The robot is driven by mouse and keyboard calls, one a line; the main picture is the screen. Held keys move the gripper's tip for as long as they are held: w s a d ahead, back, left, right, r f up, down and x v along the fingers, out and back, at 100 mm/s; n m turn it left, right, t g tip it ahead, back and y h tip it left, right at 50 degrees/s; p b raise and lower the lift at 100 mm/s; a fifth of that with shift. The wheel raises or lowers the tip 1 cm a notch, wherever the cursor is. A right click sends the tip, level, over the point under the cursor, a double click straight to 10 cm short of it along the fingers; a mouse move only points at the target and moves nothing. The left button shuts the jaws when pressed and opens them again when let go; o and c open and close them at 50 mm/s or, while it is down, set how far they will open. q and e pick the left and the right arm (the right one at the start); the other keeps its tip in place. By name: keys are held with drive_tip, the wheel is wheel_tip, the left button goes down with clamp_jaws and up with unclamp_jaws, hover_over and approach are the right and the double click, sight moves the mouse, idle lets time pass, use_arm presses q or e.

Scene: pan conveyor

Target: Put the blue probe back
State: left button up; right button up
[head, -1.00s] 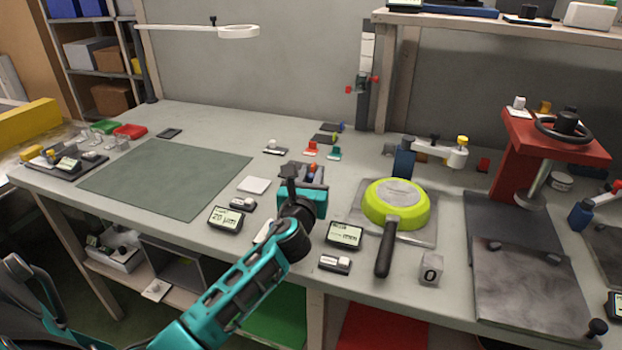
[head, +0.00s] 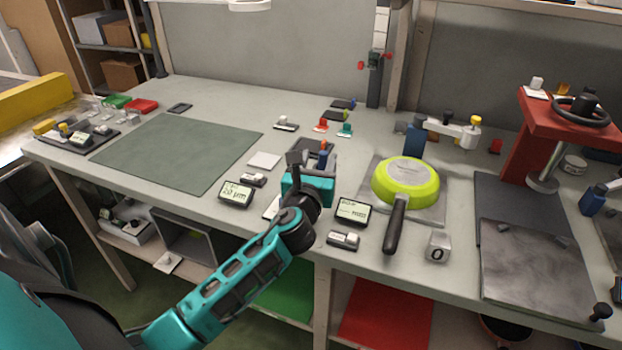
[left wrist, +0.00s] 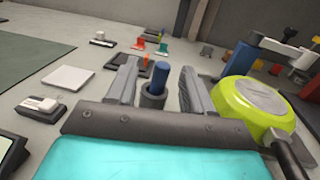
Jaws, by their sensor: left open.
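The blue probe (left wrist: 161,74) shows in the left wrist view as a short blue rod standing up from a dark round collar or socket (left wrist: 153,96). I cannot tell which. My left gripper (left wrist: 158,66) is open, with one finger on each side of the rod and visible gaps. In the head view my left gripper (head: 311,155) is over the bench, left of the green pan. The blue part of the probe (head: 322,158) is small there and partly hidden by the fingers. An orange-red tip (head: 323,146) shows just behind it. My right gripper is not in view.
The green pan (head: 405,178) lies upside down on a metal plate, right of my left gripper. Small displays (head: 236,192) (head: 353,211) stand in front. Red (head: 321,125) and teal (head: 345,130) holders are behind. The green mat (head: 180,150) at left is clear.

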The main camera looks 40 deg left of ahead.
use_arm(q)
drive_tip(key=v, duration=0.8)
drive_tip(key=shift+s+d, duration=0.15)
drive_tip(key=shift+s, duration=0.05)
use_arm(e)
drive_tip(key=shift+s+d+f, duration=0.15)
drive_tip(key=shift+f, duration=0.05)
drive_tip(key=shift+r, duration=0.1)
